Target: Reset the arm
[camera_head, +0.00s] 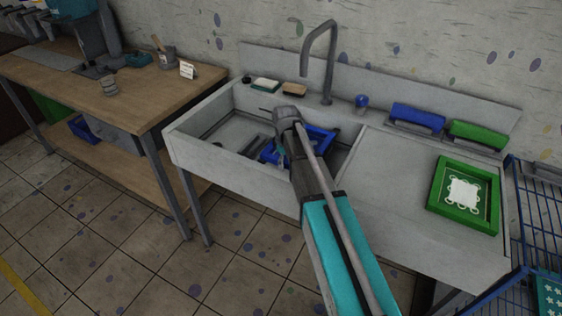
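My arm reaches up from the bottom of the head view, over the front wall of the sink, and bends at a grey joint above the basin. My gripper (256,147) is hard to make out; dark finger-like parts show low in the sink basin (190,130), left of the arm. Whether they are apart or closed on something is not clear. A blue frame (318,140) lies in the basin beside and behind my arm, which hides part of it. Whether the gripper touches the frame cannot be told.
A green frame with a white print (462,193) lies on the drainboard (385,185). Blue (416,119) and green (478,135) objects sit along the back ledge, right of the tap (329,60). A wooden table (150,95) stands left; a blue wire rack (535,215) stands right.

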